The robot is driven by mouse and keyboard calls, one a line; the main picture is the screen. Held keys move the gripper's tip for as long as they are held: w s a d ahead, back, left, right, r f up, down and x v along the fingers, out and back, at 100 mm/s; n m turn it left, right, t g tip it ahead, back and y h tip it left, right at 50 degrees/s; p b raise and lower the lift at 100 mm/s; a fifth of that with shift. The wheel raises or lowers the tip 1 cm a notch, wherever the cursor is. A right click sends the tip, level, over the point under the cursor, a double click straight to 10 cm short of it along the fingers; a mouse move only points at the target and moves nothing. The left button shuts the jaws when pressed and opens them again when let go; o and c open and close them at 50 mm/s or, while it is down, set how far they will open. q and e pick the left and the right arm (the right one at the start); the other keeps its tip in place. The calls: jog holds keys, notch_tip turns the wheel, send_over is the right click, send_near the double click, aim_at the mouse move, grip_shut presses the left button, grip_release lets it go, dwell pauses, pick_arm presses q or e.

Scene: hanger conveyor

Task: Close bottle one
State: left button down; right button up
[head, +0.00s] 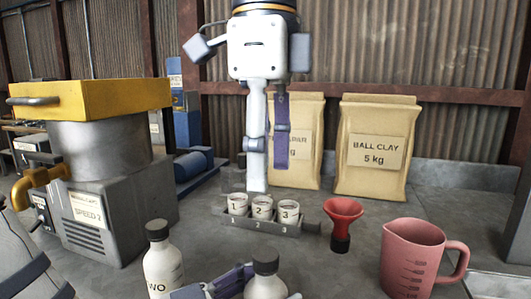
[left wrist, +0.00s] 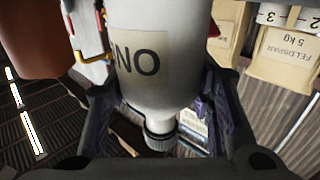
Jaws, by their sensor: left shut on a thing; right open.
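Bottle one (head: 266,287) is a white bottle at the bottom of the head view, with a dark ribbed cap (head: 265,261) at its neck. In the left wrist view its body (left wrist: 165,75) appears inverted, with the cap (left wrist: 159,136) at the lower end; I cannot tell how tight it is. My left gripper (left wrist: 160,112) is shut on the bottle's body, its purple-lined fingers on both sides. It partly shows in the head view (head: 228,283), left of the bottle. My right gripper (head: 270,170) points down, open and empty, farther back, above the table.
A second capped bottle (head: 163,268), its label ending in WO, stands to the left. A tray (head: 262,224) holds several numbered cups. A red funnel (head: 343,213) and a pink jug (head: 412,260) stand right. Sacks (head: 375,150) stand behind, a yellow-topped machine (head: 95,160) at left.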

dwell(0.3)
pick_arm(q)
jog(key=c, duration=0.7)
grip_release()
jog(key=v, duration=1.2)
jog(key=shift+f, duration=0.1)
